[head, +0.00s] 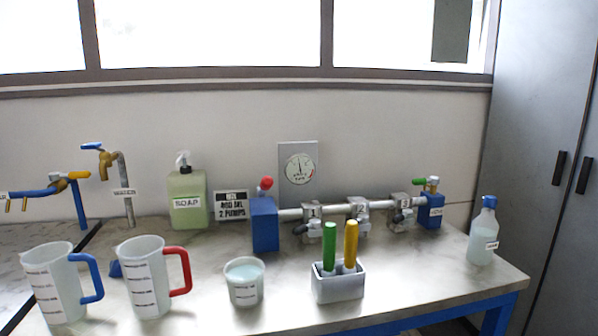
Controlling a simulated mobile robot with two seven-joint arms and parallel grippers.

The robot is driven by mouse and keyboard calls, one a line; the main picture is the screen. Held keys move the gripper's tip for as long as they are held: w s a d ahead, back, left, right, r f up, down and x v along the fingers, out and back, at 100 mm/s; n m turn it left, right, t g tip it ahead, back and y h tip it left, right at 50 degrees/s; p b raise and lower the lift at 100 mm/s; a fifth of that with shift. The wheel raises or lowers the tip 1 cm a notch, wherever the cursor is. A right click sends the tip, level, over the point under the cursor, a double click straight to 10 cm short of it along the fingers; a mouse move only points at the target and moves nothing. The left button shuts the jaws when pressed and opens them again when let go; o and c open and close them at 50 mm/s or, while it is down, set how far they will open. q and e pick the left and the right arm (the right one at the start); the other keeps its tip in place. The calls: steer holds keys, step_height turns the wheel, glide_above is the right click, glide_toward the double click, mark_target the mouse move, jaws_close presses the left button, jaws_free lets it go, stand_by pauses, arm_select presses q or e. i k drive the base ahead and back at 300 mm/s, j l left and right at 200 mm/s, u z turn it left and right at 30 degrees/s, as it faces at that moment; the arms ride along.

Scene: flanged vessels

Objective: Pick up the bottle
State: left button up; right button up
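A clear bottle (481,240) with a blue cap and a small white label stands upright near the right end of the bench (420,285). It holds pale liquid. A green soap bottle (187,200) with a pump top and a "SOAP" label stands upright at the back, left of the middle. The frame does not show which bottle the task means. Neither of my grippers shows in the head view.
A pipe with several valves (358,210) runs between blue blocks, left of the clear bottle. In front are a blue-handled jug (55,285), a red-handled jug (145,280), a cup (244,285) and a holder (338,288) with green and yellow handles. Cabinets (540,130) stand right.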

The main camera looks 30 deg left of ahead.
mark_target(482, 243)
steer(key=u, duration=0.5)
steer(key=i+l+u, duration=0.4)
steer(key=l, duration=0.15)
steer(key=l+u, duration=0.2)
steer(key=i+l, duration=0.15)
steer(key=l, duration=0.2)
steer(key=i+l, duration=0.1)
steer(key=l, duration=0.3)
steer(key=i+l+u, duration=0.1)
steer(key=l, duration=0.25)
steer(key=i+l, duration=0.2)
steer(key=l, duration=0.15)
steer(key=i+l, duration=0.1)
steer(key=l, duration=0.3)
steer(key=u, duration=0.05)
